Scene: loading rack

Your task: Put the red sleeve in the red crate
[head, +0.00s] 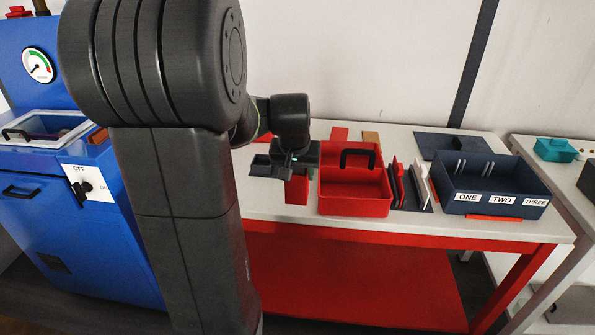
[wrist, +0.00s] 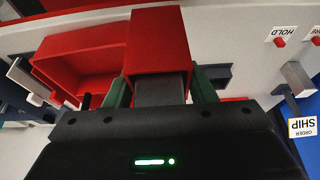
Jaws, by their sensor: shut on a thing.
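My gripper (head: 297,172) is shut on the red sleeve (head: 297,190), a red block-like piece that hangs below the jaws. In the wrist view the sleeve (wrist: 160,40) sits between the two green-padded fingers (wrist: 160,88), with a dark grey part at its near end. The open red crate (head: 355,207) is on the white table, just right of the sleeve in the head view. The crate (wrist: 85,45) is to the left of the sleeve in the wrist view. The sleeve appears beside the crate, outside it. I cannot tell its exact height above the table.
A black handle (head: 358,153) stands at the crate's back part. A dark blue bin labelled ONE, TWO, THREE (head: 497,190) is further right. A blue machine with a gauge (head: 70,215) is at left.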

